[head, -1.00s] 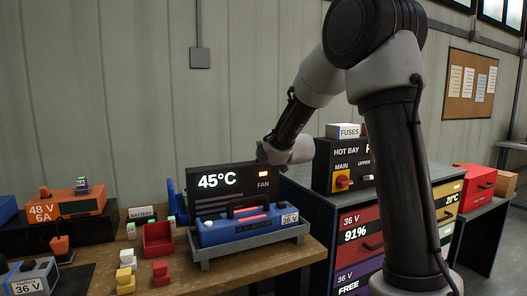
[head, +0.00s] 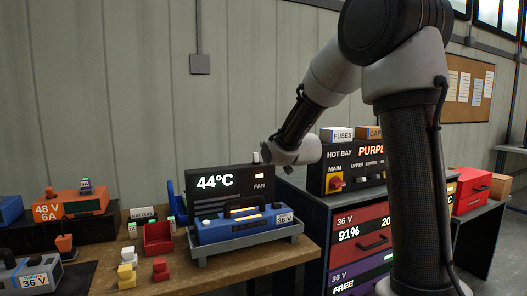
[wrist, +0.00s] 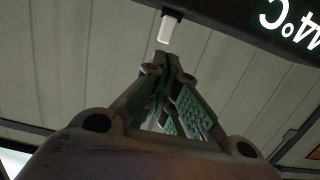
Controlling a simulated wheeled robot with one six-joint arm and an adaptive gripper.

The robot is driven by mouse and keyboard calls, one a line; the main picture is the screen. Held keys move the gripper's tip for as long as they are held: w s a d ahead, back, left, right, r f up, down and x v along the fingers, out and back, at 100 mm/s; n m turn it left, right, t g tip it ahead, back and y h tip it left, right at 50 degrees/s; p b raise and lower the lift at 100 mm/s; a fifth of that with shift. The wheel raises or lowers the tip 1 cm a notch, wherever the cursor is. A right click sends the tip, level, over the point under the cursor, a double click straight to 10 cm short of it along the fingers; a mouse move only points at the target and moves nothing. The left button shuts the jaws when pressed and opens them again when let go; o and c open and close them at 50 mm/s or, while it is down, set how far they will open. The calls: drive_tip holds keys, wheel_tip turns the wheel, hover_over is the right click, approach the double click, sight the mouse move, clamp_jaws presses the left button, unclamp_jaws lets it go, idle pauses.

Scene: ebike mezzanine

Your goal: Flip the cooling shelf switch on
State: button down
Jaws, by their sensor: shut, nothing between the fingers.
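The cooling shelf is a grey tray (head: 201,250) with a black panel (head: 205,200) behind it, reading 44°C, with a small pale-lit lamp above the word FAN. A small white switch lever (head: 256,157) stands up at the panel's top right edge. In the wrist view, the white lever (wrist: 168,28) juts from the dark panel edge, just beyond my fingertips. My gripper (wrist: 168,62) is shut and empty, with a small gap seeming to show between its tips and the lever. In the head view, my gripper is at the panel's top right corner, its fingers hard to make out.
A blue 36 V battery (head: 235,227) sits in the tray. A red bin (head: 158,238) and small coloured blocks stand left on the wooden bench (head: 215,279). The hot bay cabinet (head: 318,240) stands close on the right.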

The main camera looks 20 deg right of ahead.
drive_tip(key=s+r, duration=0.1)
drive_tip(key=s, duration=0.6)
drive_tip(key=shift+d+r, duration=0.35)
drive_tip(key=shift+f, duration=0.1)
